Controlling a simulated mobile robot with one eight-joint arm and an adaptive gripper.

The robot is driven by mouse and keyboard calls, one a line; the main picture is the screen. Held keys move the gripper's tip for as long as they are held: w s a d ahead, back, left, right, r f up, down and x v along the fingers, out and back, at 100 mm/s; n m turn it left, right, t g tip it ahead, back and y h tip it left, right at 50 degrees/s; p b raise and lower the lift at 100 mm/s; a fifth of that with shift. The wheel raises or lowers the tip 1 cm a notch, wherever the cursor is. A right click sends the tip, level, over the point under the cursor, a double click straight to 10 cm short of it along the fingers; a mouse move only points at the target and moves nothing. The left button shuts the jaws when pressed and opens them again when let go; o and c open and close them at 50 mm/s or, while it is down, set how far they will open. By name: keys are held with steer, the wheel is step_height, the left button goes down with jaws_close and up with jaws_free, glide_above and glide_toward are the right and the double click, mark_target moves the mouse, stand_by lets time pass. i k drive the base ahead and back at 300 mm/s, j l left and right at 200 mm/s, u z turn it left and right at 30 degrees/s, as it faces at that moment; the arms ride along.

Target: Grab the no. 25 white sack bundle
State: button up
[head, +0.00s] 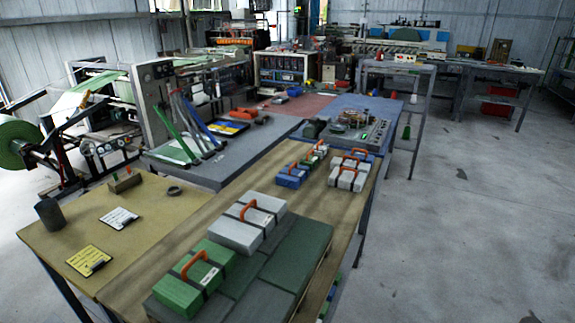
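A white sack bundle (238,232) with dark straps, an orange handle and a small tag lies on the near table, at the back edge of a layer of green sacks. Another white bundle (346,181), also with an orange handle, lies farther back on the right side of the table. The number on either tag is too small to read, so I cannot tell which is no. 25. My gripper is not in view.
A green bundle (188,288) lies in front of the near white one, on the green sacks (298,255). A blue bundle (291,176) lies left of the far white one. A dark cup (49,214) and cards stand left. Open floor (465,230) is on the right.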

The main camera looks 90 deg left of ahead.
mark_target(364, 168)
steer(key=i+j+u, duration=0.35)
steer(key=u, duration=0.15)
steer(key=i+j+u, duration=0.2)
steer(key=i+u, duration=1.1)
steer(key=u, duration=0.15)
